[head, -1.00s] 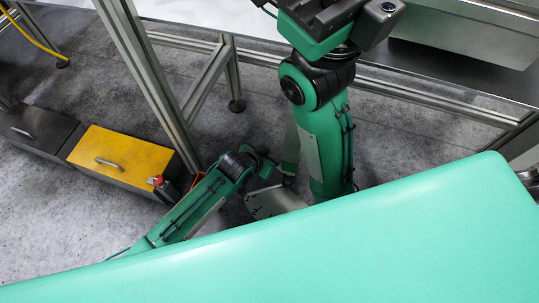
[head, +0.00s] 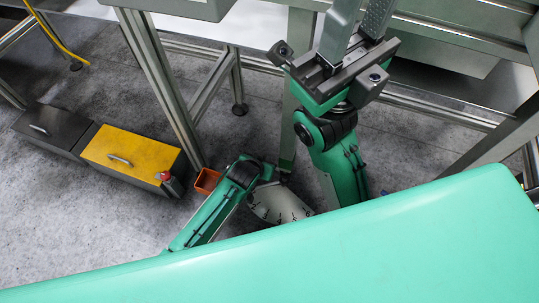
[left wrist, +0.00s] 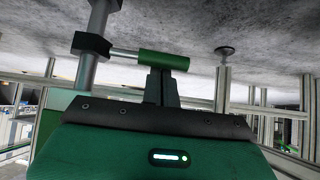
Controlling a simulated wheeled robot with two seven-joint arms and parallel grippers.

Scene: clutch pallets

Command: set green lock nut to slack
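A short green cylinder (left wrist: 163,62), which looks like the green lock nut, shows in the left wrist view. It sits on a thin horizontal rod coming from a black clamp (left wrist: 91,46) on an upright metal post. The tips of my left gripper (left wrist: 163,72) are at its lower edge in that view; I cannot tell whether they touch it. In the head view my left gripper (head: 360,12) has a gap between its two fingers, and their tips run out of the top edge. The nut does not show there. My right gripper is not in view.
Metal frame legs (head: 165,80) and rails stand around the left arm. A yellow-lidded box (head: 130,152), a dark box (head: 50,130) and a small orange bin (head: 207,180) are on the floor at left. My large green body part covers the lower head view.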

